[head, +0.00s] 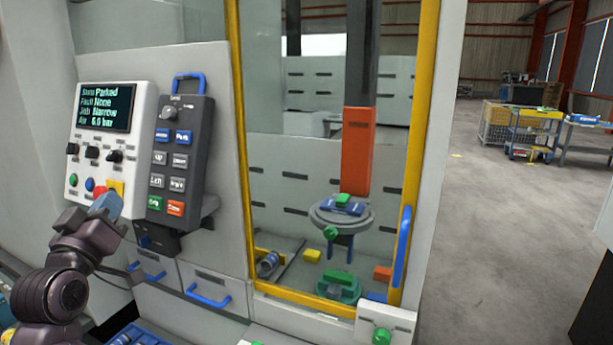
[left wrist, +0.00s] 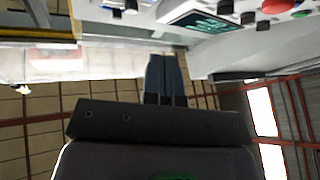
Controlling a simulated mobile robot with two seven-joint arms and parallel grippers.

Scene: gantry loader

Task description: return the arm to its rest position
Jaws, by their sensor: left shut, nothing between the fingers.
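My left arm comes in from the lower left of the head view. Its gripper (head: 107,204) is in front of the lower part of the white control panel (head: 138,116), near the red and yellow buttons. I cannot tell whether it touches the panel. In the left wrist view the two blue-grey fingers of the left gripper (left wrist: 166,72) are together with nothing between them. The panel screen (head: 106,107) reads Parked, fault None, job Narrow, air 6.0 bar. My right gripper shows in neither view.
A dark pendant (head: 180,158) with a blue handle hangs right of the panel. Drawers with blue handles (head: 208,297) are below. A yellow-framed glass door (head: 243,150) with a blue handle (head: 401,246) fronts the gantry (head: 357,150). Open floor (head: 500,230) lies at right.

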